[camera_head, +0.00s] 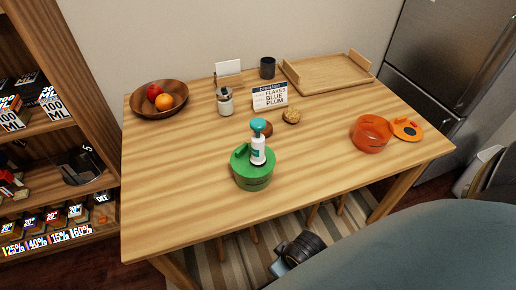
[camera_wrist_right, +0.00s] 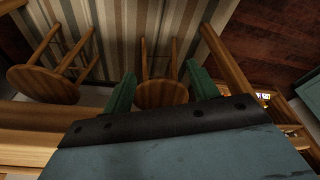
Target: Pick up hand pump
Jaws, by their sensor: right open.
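The hand pump (camera_head: 258,152) is white with a teal top. It stands upright at the front middle of the wooden table and appears to rest on the lid of a green round container (camera_head: 253,180). In the right wrist view, the two green fingers of my right gripper (camera_wrist_right: 162,88) are spread apart with nothing held between them. They point toward the floor and a stool, and the pump is not in that view. In the head view my right arm comes in at the lower right, below the table's front edge. My left gripper is not in view.
The table (camera_head: 180,190) also holds a fruit bowl (camera_head: 177,108), a jar (camera_head: 225,106), a sign (camera_head: 270,96), a dark cup (camera_head: 267,67), a wooden tray (camera_head: 325,75) and an orange container (camera_head: 370,137). Shelves stand left. Stools (camera_wrist_right: 160,95) stand on a striped rug.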

